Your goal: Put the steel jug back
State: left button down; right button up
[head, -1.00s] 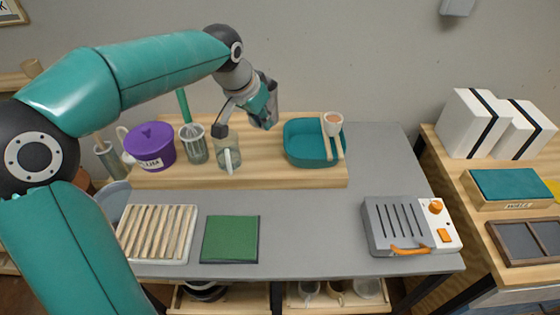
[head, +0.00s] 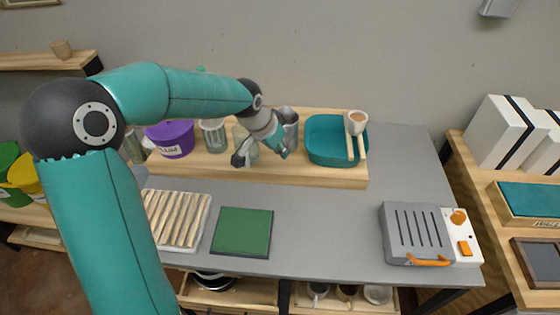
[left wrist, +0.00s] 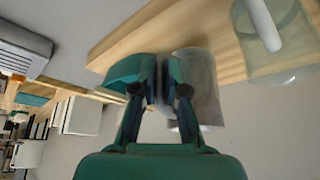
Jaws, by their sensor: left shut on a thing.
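In the left wrist view, the jug (left wrist: 204,84) shows grey beside the closed teal fingers (left wrist: 158,76), close to the riser's wood. I cannot tell whether its base touches the riser. My right gripper is in neither view.
In front lie a slatted rack (head: 178,219), a green pad (head: 243,231) and a grey device (head: 416,232). The grey tabletop (head: 325,225) between pad and device is clear.

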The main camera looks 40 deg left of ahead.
pick_arm(q)
notch_tip(320, 180, down, 5)
jog(key=shift+r, duration=0.15)
dwell(0.3)
jog(key=c, duration=1.2)
grip_release()
jog(key=v, duration=1.2)
